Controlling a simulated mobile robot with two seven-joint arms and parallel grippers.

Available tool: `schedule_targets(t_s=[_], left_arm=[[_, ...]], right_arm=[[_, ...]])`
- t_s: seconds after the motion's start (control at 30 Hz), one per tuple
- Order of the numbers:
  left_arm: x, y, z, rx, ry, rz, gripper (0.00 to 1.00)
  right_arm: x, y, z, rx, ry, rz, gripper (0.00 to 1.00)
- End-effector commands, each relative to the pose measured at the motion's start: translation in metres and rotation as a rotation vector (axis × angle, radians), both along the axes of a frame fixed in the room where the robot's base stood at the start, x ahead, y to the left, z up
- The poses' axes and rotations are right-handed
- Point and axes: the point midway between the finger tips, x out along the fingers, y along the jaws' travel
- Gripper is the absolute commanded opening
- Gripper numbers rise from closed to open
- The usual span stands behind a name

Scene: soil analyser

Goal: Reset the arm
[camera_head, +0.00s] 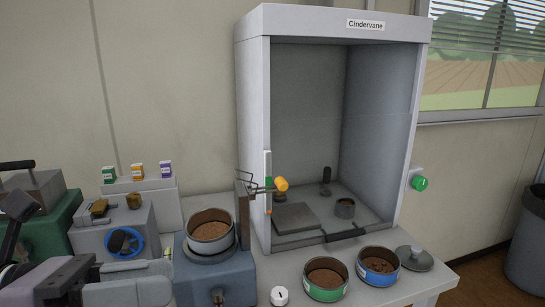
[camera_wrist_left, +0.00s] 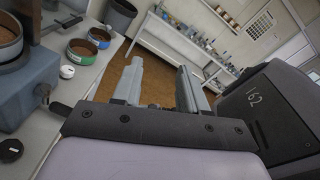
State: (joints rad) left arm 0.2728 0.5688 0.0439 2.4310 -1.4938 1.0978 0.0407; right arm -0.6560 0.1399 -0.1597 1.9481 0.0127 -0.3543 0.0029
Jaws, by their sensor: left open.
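My left gripper (camera_head: 165,279) is low at the left of the head view, beside the blue-grey machine (camera_head: 210,272) that bears a pan of soil (camera_head: 210,231). In the left wrist view its two grey fingers (camera_wrist_left: 158,82) stand apart with nothing between them, above brown floor. My right gripper is in neither view.
A tall cabinet labelled Cindervane (camera_head: 251,110) stands open behind. A green-banded tin (camera_head: 326,279), a blue-banded tin (camera_head: 378,266) and a white knob-like piece (camera_head: 279,296) are at the front right. Small boxes (camera_head: 137,172) stand at the left. A bin (camera_head: 525,240) stands far right.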

Motion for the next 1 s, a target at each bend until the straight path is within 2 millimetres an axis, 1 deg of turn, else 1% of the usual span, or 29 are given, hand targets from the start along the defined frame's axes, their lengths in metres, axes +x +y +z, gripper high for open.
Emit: schedule_targets(t_s=[0.03, 0.07, 0.13, 0.23, 0.3, 0.37, 0.43, 0.53, 0.57, 0.6, 0.67, 0.7, 0.77, 0.8, 0.87, 0.9, 0.97, 1.0], left_arm=[[-0.004, -0.004, 0.010, -0.117, 0.028, -0.018, 0.43], [-0.006, -0.005, 0.017, -0.188, 0.044, -0.024, 0.43], [-0.007, -0.003, 0.033, -0.355, 0.088, -0.030, 0.43], [-0.003, 0.008, 0.052, -0.592, 0.164, -0.016, 0.43], [0.004, 0.020, 0.061, -0.755, 0.228, 0.009, 0.43], [0.012, 0.034, 0.066, -0.895, 0.288, 0.042, 0.43], [0.023, 0.052, 0.065, -1.051, 0.365, 0.091, 0.43], [0.041, 0.079, 0.054, -1.265, 0.486, 0.184, 0.43], [0.046, 0.087, 0.048, -1.327, 0.524, 0.216, 0.43], [0.053, 0.098, 0.038, -1.407, 0.577, 0.266, 0.43], [0.062, 0.114, 0.020, -1.521, 0.661, 0.345, 0.43], [0.068, 0.124, 0.005, -1.593, 0.719, 0.404, 0.43], [0.074, 0.137, -0.021, -1.695, 0.809, 0.499, 0.43], [0.077, 0.144, -0.040, -1.757, 0.873, 0.568, 0.43], [0.078, 0.153, -0.071, -1.842, 0.969, 0.679, 0.43], [0.077, 0.158, -0.093, -1.891, 1.035, 0.758, 0.43], [0.072, 0.163, -0.127, -1.958, 1.138, 0.885, 0.43], [0.067, 0.164, -0.150, -1.993, 1.207, 0.973, 0.43]], right_arm=[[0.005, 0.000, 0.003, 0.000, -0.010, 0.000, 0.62], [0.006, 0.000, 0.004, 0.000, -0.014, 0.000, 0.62], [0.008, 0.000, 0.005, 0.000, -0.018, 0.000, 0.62], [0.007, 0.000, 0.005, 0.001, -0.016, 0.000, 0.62], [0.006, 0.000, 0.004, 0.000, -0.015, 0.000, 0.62], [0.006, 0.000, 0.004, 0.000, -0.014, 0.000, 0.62], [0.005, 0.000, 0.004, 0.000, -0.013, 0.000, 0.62], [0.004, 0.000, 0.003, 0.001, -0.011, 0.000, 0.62], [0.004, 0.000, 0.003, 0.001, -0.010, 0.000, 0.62], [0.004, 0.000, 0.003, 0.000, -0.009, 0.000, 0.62], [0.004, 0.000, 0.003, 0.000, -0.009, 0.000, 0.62], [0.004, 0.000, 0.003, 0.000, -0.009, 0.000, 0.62], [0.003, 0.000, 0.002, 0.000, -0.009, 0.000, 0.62], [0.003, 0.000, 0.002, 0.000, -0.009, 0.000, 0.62], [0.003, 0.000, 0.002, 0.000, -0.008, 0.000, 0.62], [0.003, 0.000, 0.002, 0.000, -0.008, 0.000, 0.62], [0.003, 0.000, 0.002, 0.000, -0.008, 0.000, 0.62], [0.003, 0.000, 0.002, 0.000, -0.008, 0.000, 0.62]])
